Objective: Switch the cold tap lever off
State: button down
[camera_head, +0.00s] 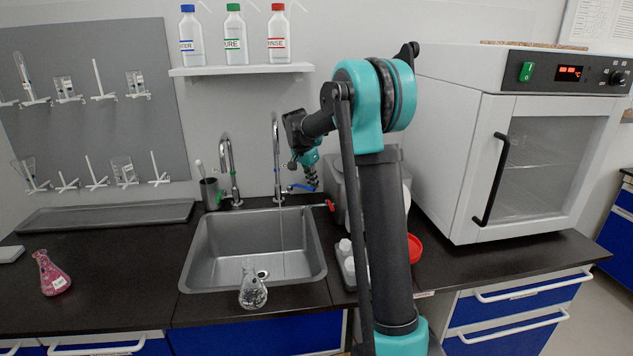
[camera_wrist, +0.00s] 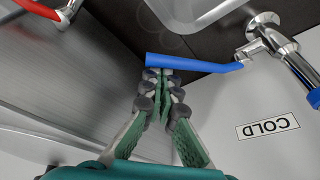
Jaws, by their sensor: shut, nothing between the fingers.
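The cold tap lever is a blue bar (camera_wrist: 195,64) joined to a chrome valve (camera_wrist: 262,38); a label reading COLD (camera_wrist: 268,127) is upside down beside it in the wrist view. The lever also shows in the head view (camera_head: 301,187), right of the tall tap (camera_head: 277,150). My gripper (camera_wrist: 163,72) is shut and empty, its fingertips at the lever's free end. I cannot tell whether they touch it. In the head view my gripper (camera_head: 310,181) is beside the lever. A thin vertical line below the tap looks like running water (camera_head: 281,232).
A red lever (camera_head: 330,205) sits right of the blue one; it also shows in the wrist view (camera_wrist: 42,8). The sink (camera_head: 200,245) lies below, with a clear flask (camera_head: 253,288) at its front edge. A grey container (camera_head: 335,175) and an oven (camera_head: 460,150) stand to the right.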

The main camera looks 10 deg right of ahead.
jog(key=shift+a, duration=0.1)
jog(key=shift+s+a, duration=0.5)
jog(key=shift+d, duration=0.1)
notch_tip(320, 180, up, 9)
jog(key=shift+w+d, duration=0.2)
jog(key=shift+d, duration=0.1)
dwell(0.5)
jog(key=shift+f, duration=0.1)
